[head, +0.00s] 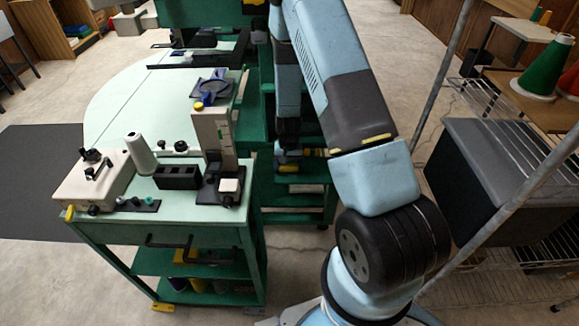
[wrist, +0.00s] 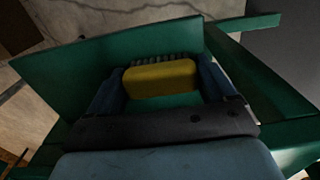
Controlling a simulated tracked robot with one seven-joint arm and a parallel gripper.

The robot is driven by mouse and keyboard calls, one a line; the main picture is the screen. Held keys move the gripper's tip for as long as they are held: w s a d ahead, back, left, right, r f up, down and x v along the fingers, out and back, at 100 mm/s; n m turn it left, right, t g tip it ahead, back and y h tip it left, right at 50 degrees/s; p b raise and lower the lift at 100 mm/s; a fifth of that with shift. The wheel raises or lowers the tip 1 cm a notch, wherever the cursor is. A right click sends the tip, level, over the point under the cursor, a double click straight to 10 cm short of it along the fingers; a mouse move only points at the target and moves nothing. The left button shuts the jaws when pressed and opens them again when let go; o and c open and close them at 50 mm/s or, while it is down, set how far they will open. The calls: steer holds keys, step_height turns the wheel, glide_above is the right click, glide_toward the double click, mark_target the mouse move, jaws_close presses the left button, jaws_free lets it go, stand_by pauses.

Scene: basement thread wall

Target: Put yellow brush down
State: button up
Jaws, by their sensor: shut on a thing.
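The yellow brush (wrist: 160,80) shows in the wrist view as a yellow block with a row of dark bristles along its far side. My gripper (wrist: 160,88) is shut on it, with one blue finger at each end of the block. Green panels surround the gripper and brush, and a green surface shows just below the brush. I cannot tell whether the brush touches it. In the head view my arm reaches down to a green shelf unit (head: 300,188), where the gripper is small and partly hidden.
A green cart (head: 150,233) with a white spool (head: 141,154) and small devices stands left of the shelf unit. A wire rack with a dark grey bin (head: 500,175) and a green thread cone (head: 546,68) stands at right. Bare floor lies between.

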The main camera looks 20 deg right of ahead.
steer(key=shift+f, duration=0.1)
steer(key=o, duration=0.8)
steer(key=shift+o, duration=0.2)
steer(key=shift+f, duration=0.1)
step_height(320, 180, up, 14)
step_height(320, 180, up, 13)
steer(key=t, duration=0.1)
glide_above(289, 164)
steer(key=s, duration=0.3)
steer(key=s+a+r+n+t+y, duration=0.15)
steer(key=s+r, duration=0.45)
steer(key=r, duration=0.6)
steer(key=s+r+n+t, duration=0.1)
steer(key=s+r, duration=0.5)
steer(key=s, duration=0.4)
steer(key=s+d+r+n+t+h, duration=0.1)
steer(key=s+r+t, duration=0.1)
steer(key=s+r, duration=0.4)
steer(key=s, duration=0.3)
steer(key=shift+s+d+r, duration=0.25)
steer(key=shift+s+r, duration=0.15)
steer(key=shift+h, duration=0.25)
